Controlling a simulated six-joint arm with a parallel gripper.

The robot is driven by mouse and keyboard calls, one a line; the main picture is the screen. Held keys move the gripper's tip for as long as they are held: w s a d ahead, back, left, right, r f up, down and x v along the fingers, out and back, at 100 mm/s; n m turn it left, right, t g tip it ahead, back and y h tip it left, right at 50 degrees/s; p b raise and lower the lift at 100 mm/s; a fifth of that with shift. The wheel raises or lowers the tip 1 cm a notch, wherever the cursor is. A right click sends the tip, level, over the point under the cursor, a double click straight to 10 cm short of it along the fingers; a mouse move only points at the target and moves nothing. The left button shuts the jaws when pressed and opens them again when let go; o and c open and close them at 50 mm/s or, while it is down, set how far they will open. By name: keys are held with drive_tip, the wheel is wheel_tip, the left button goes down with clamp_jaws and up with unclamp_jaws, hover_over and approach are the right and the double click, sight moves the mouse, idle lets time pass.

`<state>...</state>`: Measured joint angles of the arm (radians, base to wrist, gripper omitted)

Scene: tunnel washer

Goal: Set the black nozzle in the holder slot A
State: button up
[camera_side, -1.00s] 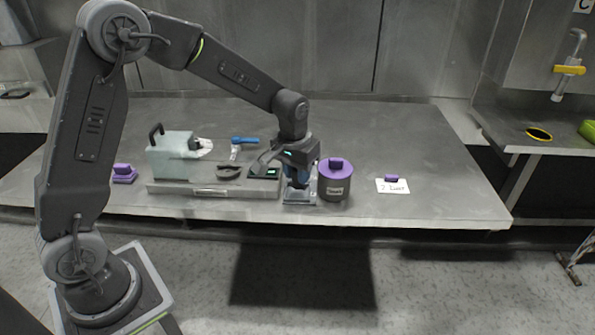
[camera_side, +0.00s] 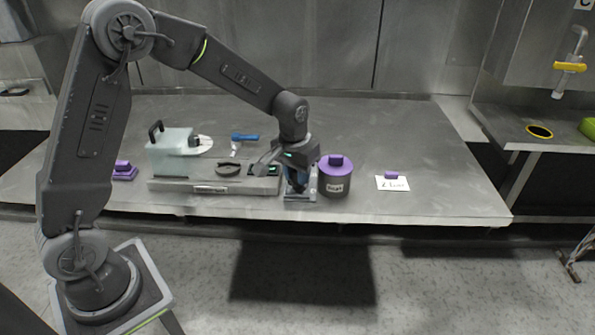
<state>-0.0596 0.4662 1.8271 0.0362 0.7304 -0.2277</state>
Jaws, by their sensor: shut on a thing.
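My gripper (camera_side: 297,187) points down over a small metal holder (camera_side: 302,198) at the front middle of the table. Its jaws are shut on a small dark thing, most likely the black nozzle, which the fingers largely hide. The fingertips are at the holder, low over its top. I cannot tell whether the nozzle touches the holder or sits in a slot. The slot letters cannot be read from here.
A grey canister with a purple lid (camera_side: 336,176) stands close to the right of my gripper. A low metal tray (camera_side: 213,187) and a pale box with a black handle (camera_side: 172,154) are to the left. A white card (camera_side: 393,184) lies right.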

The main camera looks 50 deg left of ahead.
drive_tip(key=shift+f, duration=0.55)
idle(0.7)
drive_tip(key=o, duration=1.4)
drive_tip(key=shift+r, duration=3.8)
